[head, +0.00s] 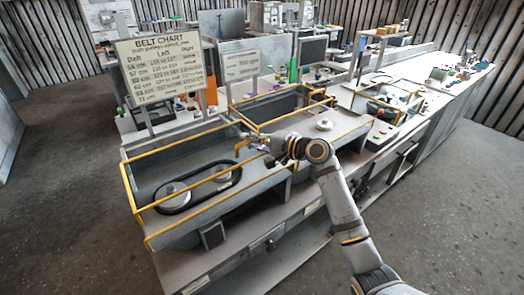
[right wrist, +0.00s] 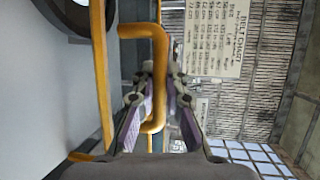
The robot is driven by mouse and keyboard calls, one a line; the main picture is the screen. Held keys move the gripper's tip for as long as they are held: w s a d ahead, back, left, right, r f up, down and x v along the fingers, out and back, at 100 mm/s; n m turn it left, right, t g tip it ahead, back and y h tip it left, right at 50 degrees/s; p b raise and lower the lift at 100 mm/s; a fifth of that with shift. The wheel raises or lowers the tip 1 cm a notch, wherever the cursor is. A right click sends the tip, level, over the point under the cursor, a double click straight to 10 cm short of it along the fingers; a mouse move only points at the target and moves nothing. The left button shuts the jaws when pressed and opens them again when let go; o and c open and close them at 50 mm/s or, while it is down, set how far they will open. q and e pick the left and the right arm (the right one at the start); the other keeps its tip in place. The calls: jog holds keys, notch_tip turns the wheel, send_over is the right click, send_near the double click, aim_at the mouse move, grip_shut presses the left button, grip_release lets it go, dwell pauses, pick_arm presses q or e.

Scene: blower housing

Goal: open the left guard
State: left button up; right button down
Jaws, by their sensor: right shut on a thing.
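The left housing is a grey open-topped box (head: 160,172) with a yellow-barred guard (head: 128,186) along its top. Inside it a black belt (head: 188,208) runs round two pale pulleys. My right gripper (head: 264,139) is at the right end of this box, by a bent yellow handle (head: 240,148). In the right wrist view the handle (right wrist: 158,60) passes between the two purple-padded fingers of my right gripper (right wrist: 163,112), which is shut on it. My left gripper is not in view.
A second grey box (head: 268,105) with yellow bars and a pulley stands to the right. A belt chart sign (head: 162,66) stands behind the left box. A smaller yellow-barred unit (head: 385,103) and a control panel (head: 381,135) sit farther right.

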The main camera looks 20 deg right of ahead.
jog(key=b, duration=0.3)
send_near(226, 128)
jog(key=a, duration=0.1)
jog(key=a+r, duration=0.1)
jog(key=a, duration=0.1)
jog(key=a+r, duration=0.1)
jog(key=shift+w+a, duration=0.2)
jog(key=shift+w, duration=0.05)
jog(key=w+b, duration=0.1)
jog(key=w, duration=0.1)
jog(key=w+a+b, duration=0.1)
jog(key=w, duration=0.1)
jog(key=w+a+b, duration=0.1)
jog(key=w, duration=0.1)
jog(key=shift+w+a+b, duration=0.15)
jog(key=shift+w+b, duration=0.1)
jog(key=shift+b, duration=0.15)
jog(key=shift+w+a+r+b, duration=0.1)
jog(key=shift+w+a+b, duration=0.15)
jog(key=shift+w+b, duration=0.35)
jog(key=shift+w+r, duration=0.15)
jog(key=shift+r, duration=0.05)
jog(key=c, duration=1.7)
grip_release()
jog(key=shift+c, duration=0.2)
jog(key=o, duration=0.4)
jog(key=shift+w+f, duration=0.15)
jog(key=shift+w, duration=0.05)
jog(key=shift+s, duration=0.1)
